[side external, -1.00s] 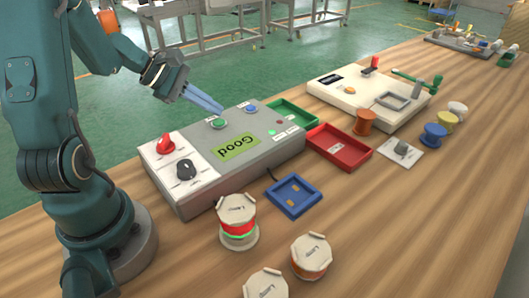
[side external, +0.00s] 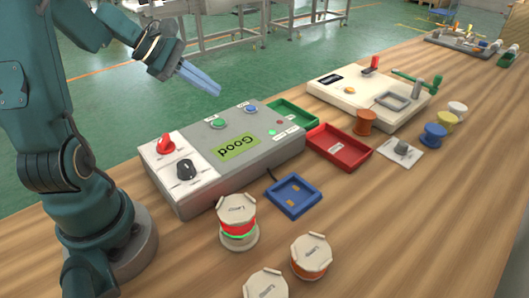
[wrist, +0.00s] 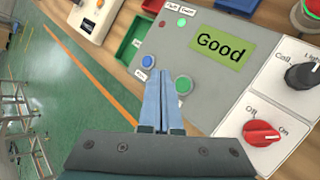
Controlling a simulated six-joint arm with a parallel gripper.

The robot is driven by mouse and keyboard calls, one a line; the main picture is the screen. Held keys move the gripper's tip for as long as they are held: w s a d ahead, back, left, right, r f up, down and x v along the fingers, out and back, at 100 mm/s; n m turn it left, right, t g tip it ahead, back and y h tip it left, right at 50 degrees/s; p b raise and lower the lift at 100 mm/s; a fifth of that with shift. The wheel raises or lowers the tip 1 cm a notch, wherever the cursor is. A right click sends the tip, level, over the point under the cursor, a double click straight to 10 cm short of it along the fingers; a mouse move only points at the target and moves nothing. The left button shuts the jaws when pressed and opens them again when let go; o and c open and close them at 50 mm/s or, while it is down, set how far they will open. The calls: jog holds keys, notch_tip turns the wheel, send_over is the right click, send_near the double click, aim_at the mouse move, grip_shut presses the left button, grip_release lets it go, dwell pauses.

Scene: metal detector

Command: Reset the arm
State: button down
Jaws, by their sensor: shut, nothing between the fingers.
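My gripper (side external: 219,92) is in the air above and behind the grey detector box (side external: 205,184), apart from it. Its two blue fingers are together with nothing between them. In the wrist view my gripper (wrist: 161,75) points along the box's back edge, near the green button (wrist: 184,85) and the blue button (wrist: 149,61). The box's green display (side external: 236,147) reads "Good". A red knob (side external: 166,144) and a black knob (side external: 186,169) sit on its white panel.
A green tray (side external: 291,108), a red tray (side external: 352,166) and a blue tray (side external: 294,211) lie around the box. Several coil spools, one a red-banded spool (side external: 238,232), stand in front. A second white device (side external: 330,98) is farther back. Air around my gripper is clear.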

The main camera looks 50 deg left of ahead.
dwell(0.4)
jog(key=w+d+r+m+h, duration=0.1)
jog(key=d+r+m, duration=0.35)
jog(key=d, duration=0.45)
jog(key=s+d+m+g, duration=0.3)
jog(key=s+d+m, duration=0.4)
jog(key=d+m, duration=0.25)
jog(key=s+a+f+m+y, duration=0.2)
jog(key=s+m+y, duration=0.2)
jog(key=s+m, duration=0.3)
jog(key=shift+s+f+m+y, duration=0.15)
jog(key=shift+m+y, duration=0.25)
jog(key=shift+m, duration=0.2)
